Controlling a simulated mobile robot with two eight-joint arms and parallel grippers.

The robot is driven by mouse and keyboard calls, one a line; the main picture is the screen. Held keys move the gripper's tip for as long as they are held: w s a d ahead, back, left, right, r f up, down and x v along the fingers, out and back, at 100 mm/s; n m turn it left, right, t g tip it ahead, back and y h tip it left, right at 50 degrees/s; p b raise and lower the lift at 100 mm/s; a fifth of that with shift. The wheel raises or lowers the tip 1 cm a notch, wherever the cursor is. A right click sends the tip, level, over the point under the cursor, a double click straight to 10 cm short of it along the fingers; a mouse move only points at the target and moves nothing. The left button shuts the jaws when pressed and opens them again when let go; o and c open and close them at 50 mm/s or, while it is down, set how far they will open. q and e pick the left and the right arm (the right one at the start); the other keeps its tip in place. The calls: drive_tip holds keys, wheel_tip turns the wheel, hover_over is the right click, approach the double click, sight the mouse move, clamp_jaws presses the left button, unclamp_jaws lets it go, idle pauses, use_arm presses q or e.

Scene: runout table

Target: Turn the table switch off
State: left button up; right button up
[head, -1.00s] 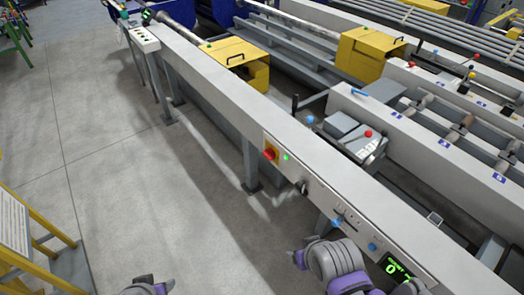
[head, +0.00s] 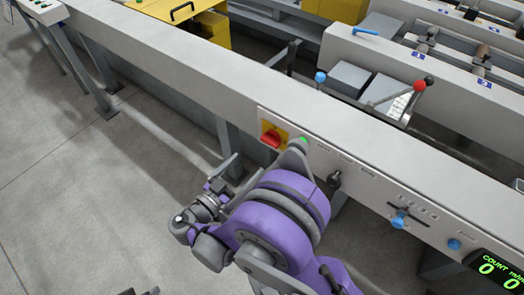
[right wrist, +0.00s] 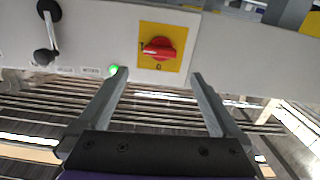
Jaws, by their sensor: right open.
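The table switch (head: 271,138) is a red rotary knob on a yellow plate, on the side panel of the long grey table. In the right wrist view the switch (right wrist: 160,48) has its handle lying horizontal, in line with the I mark; the O mark sits below it. A green lamp (right wrist: 113,70) beside it is lit. My right gripper (head: 226,172) is open and empty, in front of and below the switch. Its fingers (right wrist: 158,85) point at the panel, apart from the knob. Only dark tips of what seems my left gripper (head: 140,292) show at the bottom edge.
A black lever (head: 334,180), a blue slider knob (head: 398,221), a blue button (head: 454,244) and a green count display (head: 490,267) line the panel right of the switch. Table legs (head: 95,65) stand at left. The floor (head: 60,190) is clear.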

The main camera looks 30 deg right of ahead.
sight(268, 143)
drive_tip(key=shift+m, duration=0.3)
drive_tip(key=b+x, duration=0.1)
drive_tip(key=x, duration=0.9)
drive_tip(key=shift+w+d+r, duration=0.1)
drive_tip(key=shift+d, duration=0.05)
drive_tip(key=c, duration=1.2)
